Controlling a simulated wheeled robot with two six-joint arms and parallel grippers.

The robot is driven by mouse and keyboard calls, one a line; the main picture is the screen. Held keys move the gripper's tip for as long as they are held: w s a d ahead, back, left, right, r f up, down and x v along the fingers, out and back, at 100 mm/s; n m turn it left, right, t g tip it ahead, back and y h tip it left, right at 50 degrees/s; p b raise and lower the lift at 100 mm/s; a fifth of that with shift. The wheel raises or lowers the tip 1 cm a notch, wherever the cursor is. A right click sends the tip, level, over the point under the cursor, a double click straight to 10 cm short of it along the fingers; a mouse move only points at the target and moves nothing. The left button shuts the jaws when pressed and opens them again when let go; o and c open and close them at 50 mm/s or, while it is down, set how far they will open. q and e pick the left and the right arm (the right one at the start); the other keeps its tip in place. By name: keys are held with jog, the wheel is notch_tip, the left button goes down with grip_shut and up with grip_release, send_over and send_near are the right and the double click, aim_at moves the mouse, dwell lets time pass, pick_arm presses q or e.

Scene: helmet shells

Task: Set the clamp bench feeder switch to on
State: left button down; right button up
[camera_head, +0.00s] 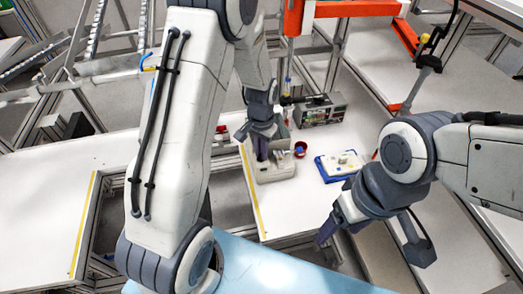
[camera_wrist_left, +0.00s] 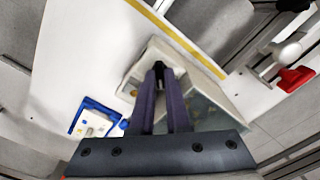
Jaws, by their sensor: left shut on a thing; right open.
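A pale box-shaped unit, which looks like the feeder (camera_head: 278,174), stands on the white bench in the head view. In the left wrist view its pale top (camera_wrist_left: 190,62) lies under my fingers. My left gripper (camera_head: 262,155) reaches down onto this unit. In the left wrist view the left gripper's fingertips (camera_wrist_left: 159,72) are close together around a small dark part on the unit, probably the switch. The fingers hide most of that part, so I cannot tell its setting. My right gripper (camera_head: 372,238) is open and empty, at the bench's front right.
A blue tray (camera_head: 324,172) with pale parts lies right of the unit; it also shows in the left wrist view (camera_wrist_left: 76,120). A small red and blue cup (camera_head: 300,150) stands between them. A grey device (camera_head: 319,112) is behind. A yellow strip (camera_head: 250,190) marks the bench's left edge.

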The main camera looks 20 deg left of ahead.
pick_arm(q)
jog(key=n, duration=0.4)
jog(key=shift+w+n, duration=0.1)
jog(key=shift+n, duration=0.3)
jog(key=n, duration=0.4)
jog(key=shift+n, duration=0.3)
jog(key=c, duration=0.9)
grip_release()
notch_tip(320, 180, up, 11)
jog(key=b, duration=0.1)
jog(key=shift+f, duration=0.2)
